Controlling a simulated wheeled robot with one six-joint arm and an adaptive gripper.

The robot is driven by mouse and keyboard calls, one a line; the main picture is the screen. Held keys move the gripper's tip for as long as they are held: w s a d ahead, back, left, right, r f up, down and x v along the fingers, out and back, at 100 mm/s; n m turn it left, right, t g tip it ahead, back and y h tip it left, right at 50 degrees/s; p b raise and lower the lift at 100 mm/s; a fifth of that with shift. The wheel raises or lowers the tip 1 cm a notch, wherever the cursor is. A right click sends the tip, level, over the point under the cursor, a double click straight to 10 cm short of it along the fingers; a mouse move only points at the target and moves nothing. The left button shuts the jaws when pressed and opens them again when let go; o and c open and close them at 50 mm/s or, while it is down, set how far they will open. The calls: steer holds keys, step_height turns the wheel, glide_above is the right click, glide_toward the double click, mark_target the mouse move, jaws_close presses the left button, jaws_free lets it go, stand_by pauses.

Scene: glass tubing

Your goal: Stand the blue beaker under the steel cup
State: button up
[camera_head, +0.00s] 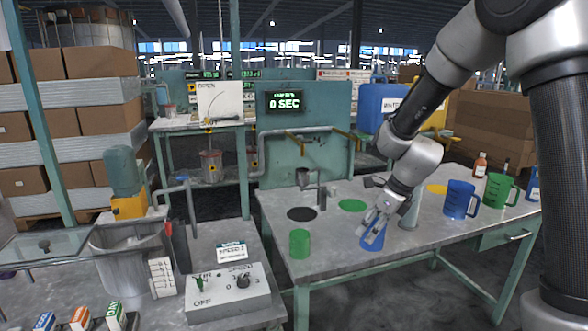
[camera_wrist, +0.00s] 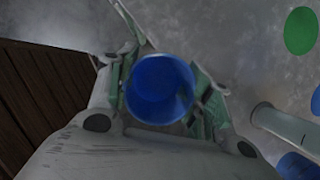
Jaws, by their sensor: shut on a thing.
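The blue beaker (camera_head: 371,241) is near the front edge of the table. My gripper (camera_head: 374,229) comes down on it from above and is shut on it. In the wrist view the beaker (camera_wrist: 160,88) sits between the two fingers of my gripper (camera_wrist: 165,95), open mouth toward the camera. I cannot tell whether its base touches the table. The steel cup (camera_head: 304,178) is held on a stand farther back and left, above a black disc (camera_head: 301,214). The space under the cup looks empty. The steel cup is not in the wrist view.
A green beaker (camera_head: 300,244) stands at the table's front left corner. A green disc (camera_head: 352,205) lies flat behind my gripper. A grey post (camera_head: 410,212) is close on the right. A blue jug (camera_head: 460,199) and a green jug (camera_head: 497,190) stand farther right.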

steer(key=n, duration=0.1)
steer(key=f+n+g, duration=0.1)
steer(key=n, duration=0.1)
steer(key=d+f+n, duration=0.1)
steer(key=shift+w+f+y, duration=0.15)
steer(key=shift+w+y, duration=0.1)
steer(key=shift+y, duration=0.15)
steer(key=d+f+n+g+h, duration=0.4)
steer(key=f+n, duration=0.5)
steer(key=n, duration=1.2)
steer(key=d+g, duration=0.2)
steer(key=d, duration=0.1)
steer(key=shift+d+f, duration=0.15)
steer(key=shift+d, duration=0.1)
